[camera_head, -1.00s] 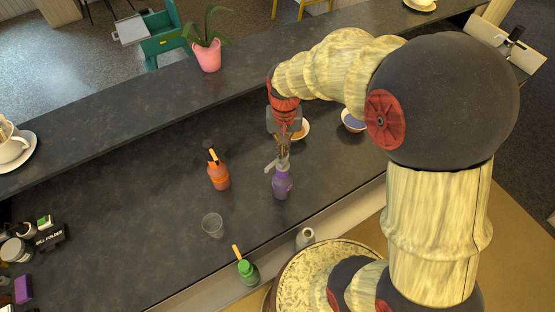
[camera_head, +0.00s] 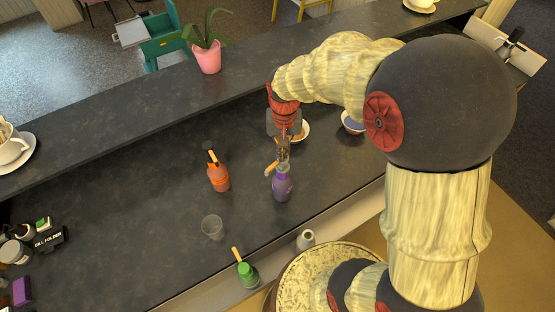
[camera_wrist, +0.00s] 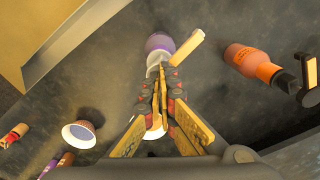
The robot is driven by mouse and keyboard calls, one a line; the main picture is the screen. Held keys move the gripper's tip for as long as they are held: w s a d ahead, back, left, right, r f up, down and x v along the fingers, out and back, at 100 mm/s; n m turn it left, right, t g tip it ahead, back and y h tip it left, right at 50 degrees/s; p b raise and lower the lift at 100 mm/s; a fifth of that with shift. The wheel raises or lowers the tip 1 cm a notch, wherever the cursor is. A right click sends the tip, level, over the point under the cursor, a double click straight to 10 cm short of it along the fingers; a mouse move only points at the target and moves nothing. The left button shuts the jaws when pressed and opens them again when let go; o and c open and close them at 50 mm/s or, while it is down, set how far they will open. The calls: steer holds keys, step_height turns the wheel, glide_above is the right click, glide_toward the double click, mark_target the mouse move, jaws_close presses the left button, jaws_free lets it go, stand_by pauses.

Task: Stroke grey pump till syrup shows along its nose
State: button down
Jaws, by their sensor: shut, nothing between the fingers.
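A purple bottle (camera_head: 282,187) with a grey pump stands upright on the dark counter. The pump's nose (camera_head: 271,169) points left and shows orange along its length. My gripper (camera_head: 283,153) is shut and empty, directly above the pump head, fingers pointing down. In the wrist view the fingertips (camera_wrist: 160,68) meet at the grey pump head (camera_wrist: 155,66), and the purple bottle (camera_wrist: 159,42) lies beyond. The nose there (camera_wrist: 186,48) looks yellow-orange. The fingers partly hide the pump head, so I cannot tell how far down it is pressed.
An orange bottle (camera_head: 219,178) with a dark pump stands to the left. A green bottle (camera_head: 248,273) stands at the front edge. A clear cup (camera_head: 212,227) is between them. Bowls (camera_head: 352,122) sit behind right.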

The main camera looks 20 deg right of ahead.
steer(key=shift+r+p, duration=0.35)
steer(key=shift+r, duration=0.6)
steer(key=shift+r+p, duration=0.35)
steer(key=shift+p, duration=0.05)
steer(key=s+f+n+t+b, duration=0.2)
steer(key=s+b, duration=0.6)
steer(key=b, duration=0.4)
steer(key=s+f+n+t+b, duration=0.1)
steer(key=s+f+t+b, duration=0.2)
steer(key=s+b, duration=0.5)
steer(key=b, duration=0.5)
steer(key=shift+s+f+n+t, duration=0.25)
steer(key=shift+f+n+t, duration=0.05)
steer(key=shift+f+n, duration=0.1)
